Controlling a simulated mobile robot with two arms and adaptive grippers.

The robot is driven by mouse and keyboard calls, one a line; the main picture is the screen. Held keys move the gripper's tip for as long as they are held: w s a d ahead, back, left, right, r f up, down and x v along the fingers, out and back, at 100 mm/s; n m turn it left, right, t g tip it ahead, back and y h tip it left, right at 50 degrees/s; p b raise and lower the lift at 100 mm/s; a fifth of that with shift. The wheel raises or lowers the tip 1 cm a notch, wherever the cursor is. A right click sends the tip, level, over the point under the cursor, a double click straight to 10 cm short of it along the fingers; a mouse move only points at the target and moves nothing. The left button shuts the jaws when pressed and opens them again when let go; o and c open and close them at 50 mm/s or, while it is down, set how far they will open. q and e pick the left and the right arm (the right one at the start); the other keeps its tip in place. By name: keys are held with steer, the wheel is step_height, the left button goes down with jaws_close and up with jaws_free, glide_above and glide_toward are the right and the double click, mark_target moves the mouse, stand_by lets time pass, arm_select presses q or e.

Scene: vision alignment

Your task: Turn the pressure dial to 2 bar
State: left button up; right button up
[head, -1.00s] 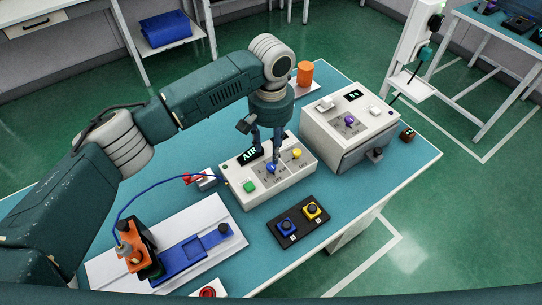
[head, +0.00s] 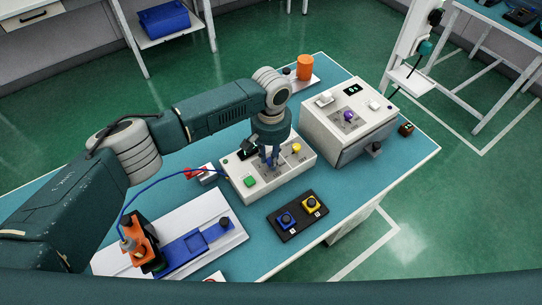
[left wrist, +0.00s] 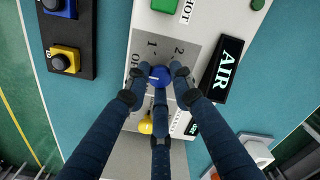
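The blue pressure dial (left wrist: 160,77) sits on the grey panel of the control box (head: 287,181), with OFF, 1 and 2 printed around it in the left wrist view. Its white mark points left in that view, toward the OFF side, not at the 2. My left gripper (head: 270,161) points down over the box. In the left wrist view its fingers (left wrist: 161,76) surround the dial closely. I cannot tell whether they press on it. In the head view the fingers hide the dial. My right gripper is not in view.
A yellow knob (head: 296,148), a green button (head: 250,182) and an AIR sign (left wrist: 222,69) are on the same box. A black pad with blue and yellow buttons (head: 299,216) lies in front. A white machine (head: 323,126) stands right. A blue hose (head: 150,180) runs left.

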arm_select(q)
jaws_close()
steer(key=shift+m, duration=0.5)
steer(key=m+p, duration=0.1)
steer(key=m, duration=0.1)
steer(key=shift+r+m, duration=0.1)
steer(key=shift+m, duration=0.3)
steer(key=m, duration=0.2)
steer(key=shift+m, duration=0.4)
steer(key=m+p, duration=0.1)
steer(key=m, duration=1)
steer(key=shift+w+m, duration=0.1)
steer(key=shift+m, duration=0.3)
steer(key=m, duration=0.5)
steer(key=shift+b, duration=0.4)
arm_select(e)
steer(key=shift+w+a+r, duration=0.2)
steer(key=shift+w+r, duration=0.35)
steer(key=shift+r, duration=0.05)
arm_select(q)
steer(key=shift+m, duration=0.3)
